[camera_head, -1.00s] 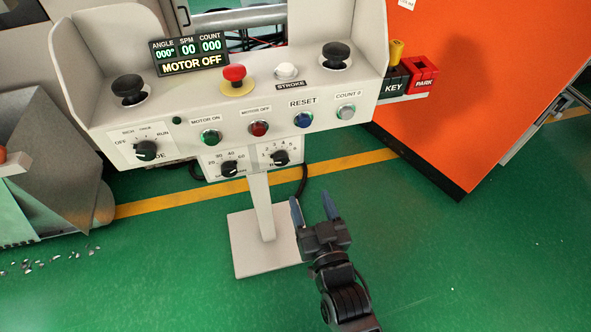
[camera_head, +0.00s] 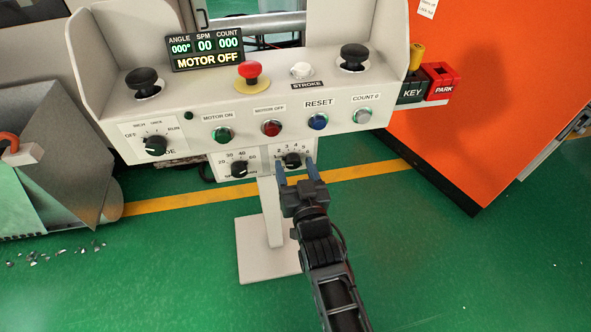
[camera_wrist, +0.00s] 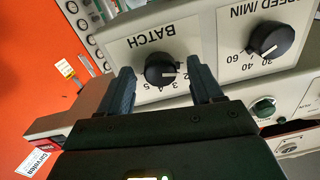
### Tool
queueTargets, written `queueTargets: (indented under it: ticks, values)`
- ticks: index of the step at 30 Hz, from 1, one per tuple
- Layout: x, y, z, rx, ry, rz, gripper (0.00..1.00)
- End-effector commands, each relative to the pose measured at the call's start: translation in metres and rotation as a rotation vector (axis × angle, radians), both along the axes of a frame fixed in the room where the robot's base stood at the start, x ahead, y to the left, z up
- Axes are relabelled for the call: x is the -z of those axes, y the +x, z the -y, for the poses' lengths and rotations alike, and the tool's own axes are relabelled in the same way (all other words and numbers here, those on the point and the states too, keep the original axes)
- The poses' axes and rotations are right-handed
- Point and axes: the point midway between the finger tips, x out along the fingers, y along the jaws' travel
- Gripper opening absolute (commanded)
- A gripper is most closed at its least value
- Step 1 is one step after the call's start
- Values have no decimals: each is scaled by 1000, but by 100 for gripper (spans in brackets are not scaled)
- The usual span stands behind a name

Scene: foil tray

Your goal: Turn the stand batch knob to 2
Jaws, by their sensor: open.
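The batch knob is a round black dial on a white plate under the stand's panel. It shows in the head view (camera_head: 292,160) and in the wrist view (camera_wrist: 160,69), where the label BATCH appears upside down. Its light pointer mark points right in the wrist view, toward the low-number end; the exact number is hard to read. My gripper (camera_head: 297,171) is open just in front of the knob. In the wrist view, the gripper's (camera_wrist: 162,80) blue-grey fingers stand on either side of the knob, with gaps visible. I cannot tell whether the fingertips reach its depth.
The speed knob (camera_head: 239,169) sits left of the batch knob. Above are a row of buttons, a red stop button (camera_head: 249,71) and a display (camera_head: 206,52) reading MOTOR OFF. The stand's post (camera_head: 271,210) is below. An orange cabinet (camera_head: 480,110) stands right.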

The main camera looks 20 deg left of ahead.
Motion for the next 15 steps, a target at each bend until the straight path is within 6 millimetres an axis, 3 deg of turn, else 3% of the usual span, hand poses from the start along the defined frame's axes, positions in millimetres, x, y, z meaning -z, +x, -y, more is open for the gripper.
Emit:
queueTargets:
  ticks: [6, 15]
  values:
    - [0, 0, 0, 0, 0, 0, 63]
    - [0, 0, 0, 0, 0, 0, 35]
